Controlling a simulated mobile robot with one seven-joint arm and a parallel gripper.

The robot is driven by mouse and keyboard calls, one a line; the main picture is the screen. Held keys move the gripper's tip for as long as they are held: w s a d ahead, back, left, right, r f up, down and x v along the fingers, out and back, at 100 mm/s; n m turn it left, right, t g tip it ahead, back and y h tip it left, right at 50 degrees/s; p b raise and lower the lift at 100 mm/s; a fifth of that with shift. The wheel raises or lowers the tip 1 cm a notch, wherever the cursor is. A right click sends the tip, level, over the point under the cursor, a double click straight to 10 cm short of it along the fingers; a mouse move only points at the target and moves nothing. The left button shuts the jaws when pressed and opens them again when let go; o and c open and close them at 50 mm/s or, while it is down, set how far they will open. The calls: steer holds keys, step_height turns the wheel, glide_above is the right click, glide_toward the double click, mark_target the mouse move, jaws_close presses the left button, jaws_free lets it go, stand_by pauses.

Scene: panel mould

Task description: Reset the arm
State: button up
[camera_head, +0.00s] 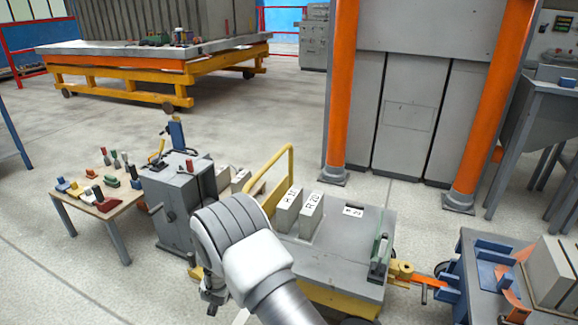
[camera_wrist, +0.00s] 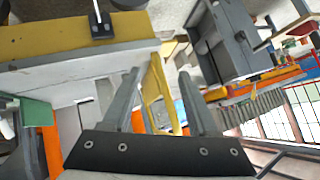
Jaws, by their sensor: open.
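My arm (camera_head: 262,262) comes up from the bottom middle of the head view and bends over in front of the cart. My gripper (camera_wrist: 160,82) is open in the wrist view, its two grey fingers apart with nothing held between them. The cart's yellow rail (camera_wrist: 157,92) shows in the gap, behind the fingers. In the head view the gripper is mostly hidden by my wrist; only a small dark part shows at the lower left of it.
A grey cart (camera_head: 340,262) with upright blocks marked R (camera_head: 311,215) stands right of my arm. A grey cabinet (camera_head: 170,205) and a low table (camera_head: 75,198) with small coloured parts stand left. A blue-grey bench (camera_head: 480,255) is at right. Open floor lies behind.

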steer(key=d+r+n+g+y, duration=0.15)
steer(key=d+r, duration=0.25)
steer(key=r, duration=1.4)
steer(key=s+d+r+n+y, duration=0.1)
steer(key=s+d+r, duration=0.4)
steer(key=d+r, duration=0.6)
steer(key=s+d+r+n+g+h, duration=0.1)
steer(key=s+d+r, duration=0.2)
steer(key=s+d, duration=0.5)
steer(key=s+d+r+g+h, duration=0.1)
steer(key=s+d+r, duration=0.2)
steer(key=s, duration=0.8)
steer(key=s+d+r+n+g+h, duration=0.1)
steer(key=s+d+r, duration=0.2)
steer(key=s+d, duration=0.5)
step_height(320, 180, up, 27)
steer(key=s+a+p, duration=0.1)
steer(key=a+p, duration=0.1)
steer(key=p, duration=2.4)
steer(key=shift+s+p, duration=0.3)
steer(key=shift+s, duration=0.1)
steer(key=shift+c, duration=0.7)
steer(key=shift+w+a, duration=0.1)
steer(key=shift+a, duration=0.05)
